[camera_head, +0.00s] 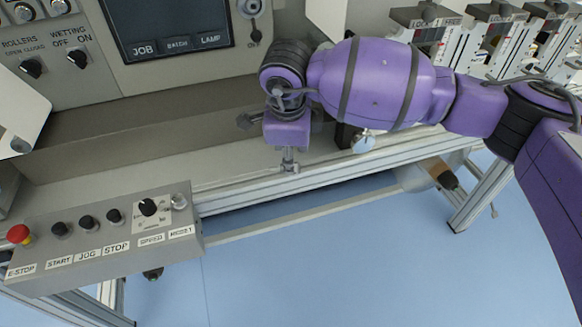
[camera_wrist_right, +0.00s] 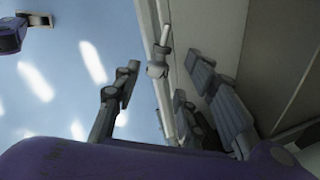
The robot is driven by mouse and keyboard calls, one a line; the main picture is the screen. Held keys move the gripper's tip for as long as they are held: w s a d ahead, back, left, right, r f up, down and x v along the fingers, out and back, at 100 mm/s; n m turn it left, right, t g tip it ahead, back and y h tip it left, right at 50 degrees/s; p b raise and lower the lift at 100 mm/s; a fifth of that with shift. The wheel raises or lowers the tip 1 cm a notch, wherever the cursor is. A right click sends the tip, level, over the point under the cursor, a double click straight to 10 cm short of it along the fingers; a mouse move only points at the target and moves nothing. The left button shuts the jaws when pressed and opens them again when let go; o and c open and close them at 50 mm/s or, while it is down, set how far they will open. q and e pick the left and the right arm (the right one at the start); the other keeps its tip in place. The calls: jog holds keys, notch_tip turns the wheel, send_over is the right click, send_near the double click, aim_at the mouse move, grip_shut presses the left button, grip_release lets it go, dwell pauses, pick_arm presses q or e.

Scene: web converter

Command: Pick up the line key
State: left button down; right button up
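No object is clearly recognisable as the line key. A small grey metal piece (camera_head: 288,160) shows at the bench's front rail, just below the purple end of my right arm (camera_head: 287,130). A similar piece with a pale upright end (camera_wrist_right: 158,62) shows in the right wrist view, beside the rail. I cannot tell whether it is the key or a fitting. My right gripper (camera_wrist_right: 163,75) has its dark fingers spread on both sides of that piece, with visible gaps and no clear contact. My arm hides part of the bench. My left gripper is not in view.
A control box (camera_head: 100,235) with a red stop button and several knobs stands at the lower left. A panel with a dark screen (camera_head: 165,25) rises behind the bench. Labelled units (camera_head: 480,35) line the back right. The blue floor (camera_head: 330,270) in front is open.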

jog(key=x, duration=0.4)
jog(key=shift+w+a+f, duration=0.1)
jog(key=shift+w, duration=0.1)
jog(key=shift+c, duration=0.4)
grip_shut()
